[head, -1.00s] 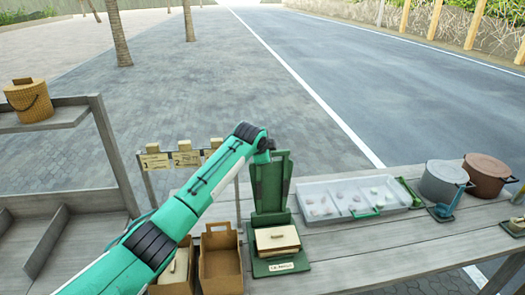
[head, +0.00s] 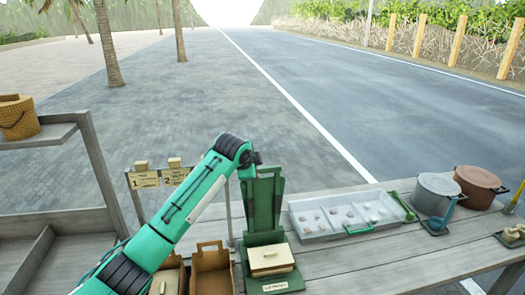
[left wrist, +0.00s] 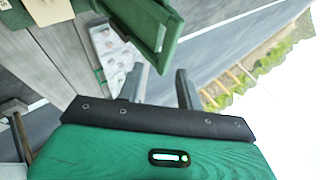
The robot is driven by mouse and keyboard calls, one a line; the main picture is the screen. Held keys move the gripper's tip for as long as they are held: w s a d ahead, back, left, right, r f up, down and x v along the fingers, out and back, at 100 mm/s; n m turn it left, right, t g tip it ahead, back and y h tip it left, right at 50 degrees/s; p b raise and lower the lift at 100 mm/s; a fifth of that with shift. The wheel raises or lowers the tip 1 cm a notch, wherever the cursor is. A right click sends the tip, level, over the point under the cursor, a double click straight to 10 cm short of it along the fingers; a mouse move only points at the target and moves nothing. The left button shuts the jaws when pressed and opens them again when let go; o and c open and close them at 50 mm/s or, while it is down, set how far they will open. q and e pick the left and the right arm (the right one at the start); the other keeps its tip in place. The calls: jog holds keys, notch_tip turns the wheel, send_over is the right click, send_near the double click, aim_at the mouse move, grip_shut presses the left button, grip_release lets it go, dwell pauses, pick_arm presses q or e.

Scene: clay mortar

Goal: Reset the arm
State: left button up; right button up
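My left arm (head: 180,215) comes in from the lower left in the head view, raised over the left part of the table. Its bent end is beside the top of the green stand, and the left gripper's fingers are hidden there. In the left wrist view the two grey fingers of my left gripper (left wrist: 160,86) stand apart with nothing seen between them. My right arm and right gripper are not in view.
A green stand (head: 263,205) with a wooden box (head: 270,259) is close to my left arm. Open brown boxes (head: 211,270) are below it. A clear tray (head: 345,212) and two pots (head: 437,193) stand to the right on the grey table (head: 400,260).

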pick_arm(q)
jog(key=s+a+f+n+g, duration=0.1)
jog(key=s+f+n+g, duration=0.35)
jog(key=s+f, duration=1.85)
jog(key=s+a+f+n+y, duration=0.1)
jog(key=s+a+n, duration=0.25)
jog(key=s, duration=0.75)
jog(key=s+a+f+n+y, duration=0.1)
jog(key=s+a+n, duration=0.3)
jog(key=s, duration=0.7)
jog(key=s+a+f+n, duration=0.15)
jog(key=s+a, duration=0.35)
jog(key=s, duration=0.6)
notch_tip(320, 180, down, 28)
jog(key=g, duration=0.2)
jog(key=s+a+f+g, duration=0.1)
jog(key=s+a+f, duration=0.2)
jog(key=s+f, duration=1.6)
notch_tip(320, 180, down, 3)
jog(key=shift+f+y, duration=0.15)
jog(key=shift+y, duration=0.15)
